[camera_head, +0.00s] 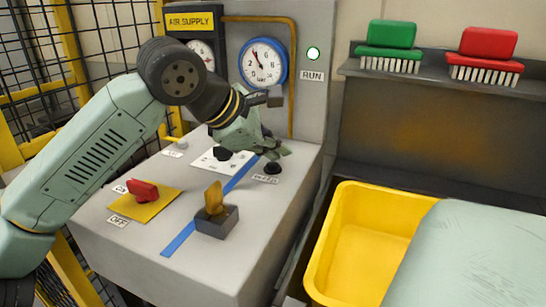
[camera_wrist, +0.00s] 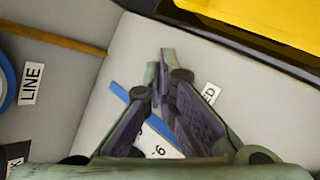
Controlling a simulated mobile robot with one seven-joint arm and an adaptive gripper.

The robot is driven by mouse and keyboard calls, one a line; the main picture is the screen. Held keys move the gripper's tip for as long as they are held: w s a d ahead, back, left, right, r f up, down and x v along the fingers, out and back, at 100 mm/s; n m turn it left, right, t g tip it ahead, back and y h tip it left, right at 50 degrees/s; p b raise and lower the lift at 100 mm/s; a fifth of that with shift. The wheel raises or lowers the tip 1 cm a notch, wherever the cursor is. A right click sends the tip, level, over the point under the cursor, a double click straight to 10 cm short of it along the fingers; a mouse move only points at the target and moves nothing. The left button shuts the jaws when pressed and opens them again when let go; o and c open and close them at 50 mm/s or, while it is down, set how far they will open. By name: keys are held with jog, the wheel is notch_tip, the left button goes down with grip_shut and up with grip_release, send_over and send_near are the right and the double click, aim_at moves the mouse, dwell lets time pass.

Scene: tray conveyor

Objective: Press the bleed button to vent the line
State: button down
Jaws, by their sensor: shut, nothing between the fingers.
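The bleed button (camera_head: 273,168) is a small black button on the grey cabinet top, near its right edge. Its label (camera_head: 265,180) lies just in front of it. My gripper (camera_head: 284,151) is shut and empty, with its fingertips close above and behind the button in the head view; I cannot tell whether they touch it. In the wrist view my gripper (camera_wrist: 160,60) shows closed fingers pointing away over the grey top. Part of the bleed label (camera_wrist: 210,93) shows beside the right finger, and the button itself is hidden there.
A red handle (camera_head: 143,190) and a yellow lever (camera_head: 214,197) stand on the cabinet top. A yellow bin (camera_head: 345,225) is at right; brushes (camera_head: 391,40) rest on a shelf.

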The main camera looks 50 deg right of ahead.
aim_at(275, 167)
jog(key=shift+r, duration=0.25)
notch_tip(275, 167, up, 6)
jog(key=p, duration=0.4)
dwell(0.3)
jog(key=shift+r, duration=0.1)
dwell(0.7)
